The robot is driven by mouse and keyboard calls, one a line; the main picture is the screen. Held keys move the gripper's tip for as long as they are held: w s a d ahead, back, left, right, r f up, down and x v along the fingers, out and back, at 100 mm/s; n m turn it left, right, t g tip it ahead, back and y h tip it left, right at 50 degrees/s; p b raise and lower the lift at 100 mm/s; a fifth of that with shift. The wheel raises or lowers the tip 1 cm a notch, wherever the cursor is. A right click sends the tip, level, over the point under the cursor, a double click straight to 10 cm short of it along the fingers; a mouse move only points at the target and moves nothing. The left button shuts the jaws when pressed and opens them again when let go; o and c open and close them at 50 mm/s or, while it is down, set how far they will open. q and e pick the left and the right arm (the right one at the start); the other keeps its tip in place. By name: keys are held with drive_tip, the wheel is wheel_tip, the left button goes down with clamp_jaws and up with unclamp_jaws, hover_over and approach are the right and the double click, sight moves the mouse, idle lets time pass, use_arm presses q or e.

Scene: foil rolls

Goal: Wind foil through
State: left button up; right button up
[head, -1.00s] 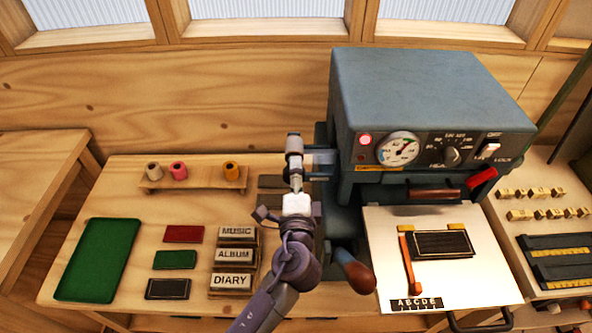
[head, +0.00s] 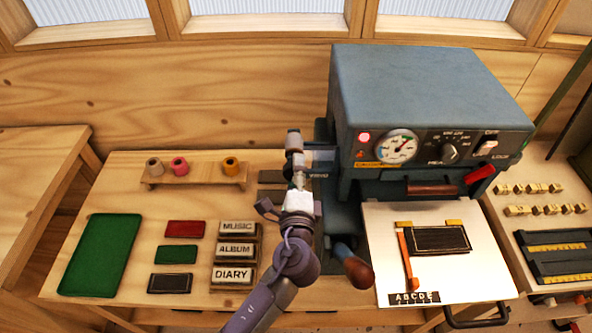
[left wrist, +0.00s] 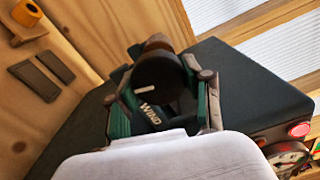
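The foil press (head: 430,95) is a blue-grey machine with a dial, a red lamp and a lock switch. On its left side is a black round winding knob (left wrist: 160,78) with a white mark, by a "WIND" label that shows in both views. My left gripper (head: 296,165) is at this side of the press. In the left wrist view its fingers lie on both sides of the knob and seem shut on it. A brownish roll (left wrist: 157,43) shows partly behind the knob. My right gripper is not in view.
A wooden-handled lever (head: 352,265) sticks out below the press. A white bed (head: 390,220) in front carries a dark block and orange strip. Several coloured covers, a green mat (head: 98,255) and labelled blocks (head: 235,250) lie on the left bench. Brass type (head: 545,210) lies at right.

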use_arm(q)
drive_tip(key=o, duration=0.4)
drive_tip(key=shift+o, duration=0.2)
drive_tip(key=s, duration=1.2)
